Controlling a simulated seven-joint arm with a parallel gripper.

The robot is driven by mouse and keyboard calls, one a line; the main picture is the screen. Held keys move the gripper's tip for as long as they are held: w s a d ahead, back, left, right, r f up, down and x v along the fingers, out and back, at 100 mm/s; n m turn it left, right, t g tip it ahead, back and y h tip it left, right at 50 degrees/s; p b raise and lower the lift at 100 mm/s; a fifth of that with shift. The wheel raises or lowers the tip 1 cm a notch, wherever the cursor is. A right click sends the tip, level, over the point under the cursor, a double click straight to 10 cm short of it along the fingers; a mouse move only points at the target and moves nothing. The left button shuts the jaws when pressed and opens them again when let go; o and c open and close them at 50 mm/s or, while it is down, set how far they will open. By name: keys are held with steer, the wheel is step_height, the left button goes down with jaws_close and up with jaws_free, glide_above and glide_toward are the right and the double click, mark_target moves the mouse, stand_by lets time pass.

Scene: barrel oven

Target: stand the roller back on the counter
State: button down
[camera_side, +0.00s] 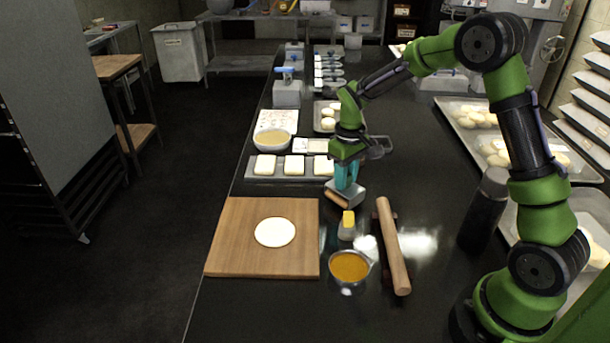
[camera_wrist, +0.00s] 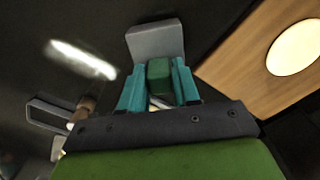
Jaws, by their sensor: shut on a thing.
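My gripper (camera_side: 346,177) points down over the counter (camera_side: 300,320), with its teal fingers shut on the green handle (camera_wrist: 158,78) of a tool with a grey, block-like head (camera_wrist: 156,40). I take this tool to be the roller. The fingers hide the handle there. I cannot tell whether the head touches the counter.
A pale dough round (camera_side: 275,232) lies on the board. A yellow-topped brush (camera_side: 348,222), a bowl of orange liquid (camera_side: 349,268) and a rolling pin (camera_side: 392,248) are in front of the roller. A tray of white blocks (camera_side: 293,166) is behind; a dark bottle (camera_side: 484,210) stands right.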

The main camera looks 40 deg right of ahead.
steer(key=shift+f, duration=0.65)
stand_by(0.5)
steer(key=c, duration=0.7)
jaws_free()
steer(key=shift+c, duration=0.2)
step_height(320, 180, up, 17)
steer(key=s+a+r+m+t+y, duration=0.1)
steer(key=s+a, duration=0.4)
steer(key=s, duration=0.5)
steer(key=s+a+r+m+t+y, duration=0.1)
steer(key=s+a+m+t, duration=0.2)
steer(key=s, duration=0.7)
steer(key=a+t, duration=0.2)
steer(key=t, duration=0.1)
steer(key=shift+a+r, duration=0.25)
steer(key=shift+a, duration=0.05)
